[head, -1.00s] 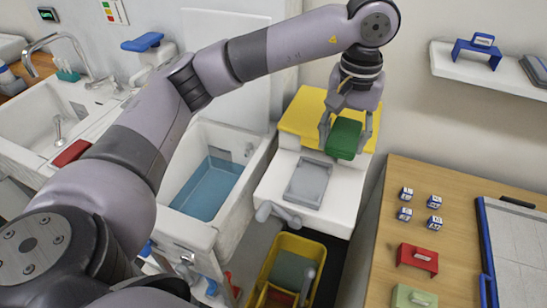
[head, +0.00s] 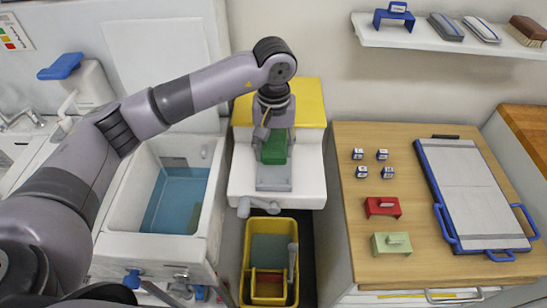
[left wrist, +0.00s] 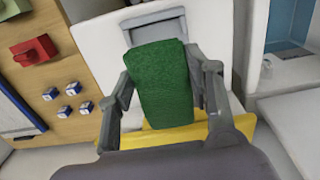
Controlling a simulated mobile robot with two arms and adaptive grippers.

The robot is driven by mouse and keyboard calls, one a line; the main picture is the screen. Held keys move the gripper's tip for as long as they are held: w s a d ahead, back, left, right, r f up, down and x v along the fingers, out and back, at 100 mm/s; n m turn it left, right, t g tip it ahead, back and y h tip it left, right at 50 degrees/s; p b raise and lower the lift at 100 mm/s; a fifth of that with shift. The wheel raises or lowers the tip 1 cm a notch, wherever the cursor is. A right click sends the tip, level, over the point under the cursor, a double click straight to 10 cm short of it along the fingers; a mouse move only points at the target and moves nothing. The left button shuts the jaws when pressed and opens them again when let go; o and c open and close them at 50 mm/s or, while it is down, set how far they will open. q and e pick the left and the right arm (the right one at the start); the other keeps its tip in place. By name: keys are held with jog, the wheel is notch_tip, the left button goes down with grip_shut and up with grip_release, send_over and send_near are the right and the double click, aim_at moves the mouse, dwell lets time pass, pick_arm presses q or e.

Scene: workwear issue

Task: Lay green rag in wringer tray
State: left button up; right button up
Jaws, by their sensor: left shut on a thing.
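The green rag (head: 274,148) is a folded block held between the fingers of my left gripper (head: 272,135). In the left wrist view the rag (left wrist: 163,85) sits between both fingertips of the gripper (left wrist: 163,88). The grey wringer tray (head: 273,178) is a shallow recess in the white wringer unit (head: 310,170) with the yellow back. The rag is over the far part of the tray and hides it. The tray's near end shows bare; it also shows in the left wrist view (left wrist: 158,20). I cannot tell whether the rag touches the tray. My right gripper is not in view.
A sink with blue water (head: 178,200) is left of the wringer. A yellow bucket (head: 270,225) stands below its front. On the right, a wooden table (head: 350,230) holds small blocks, red and green pieces and a blue-framed board (head: 470,190).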

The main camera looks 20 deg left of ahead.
aim_at(274, 174)
pick_arm(q)
jog(key=shift+f, duration=0.6)
jog(key=shift+d+f, duration=0.1)
jog(key=shift+f, duration=0.45)
notch_tip(274, 174, down, 3)
jog(key=shift+f+p, duration=0.2)
jog(key=shift+p, duration=0.55)
jog(key=shift+f, duration=0.2)
jog(key=shift+f+b, duration=0.2)
jog(key=shift+b, duration=0.15)
jog(key=shift+f+b, duration=0.45)
jog(key=shift+b, duration=0.15)
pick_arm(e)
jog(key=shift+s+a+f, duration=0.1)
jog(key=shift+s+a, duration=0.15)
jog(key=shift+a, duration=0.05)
pick_arm(q)
jog(key=o, duration=1.1)
jog(key=shift+o, duration=0.9)
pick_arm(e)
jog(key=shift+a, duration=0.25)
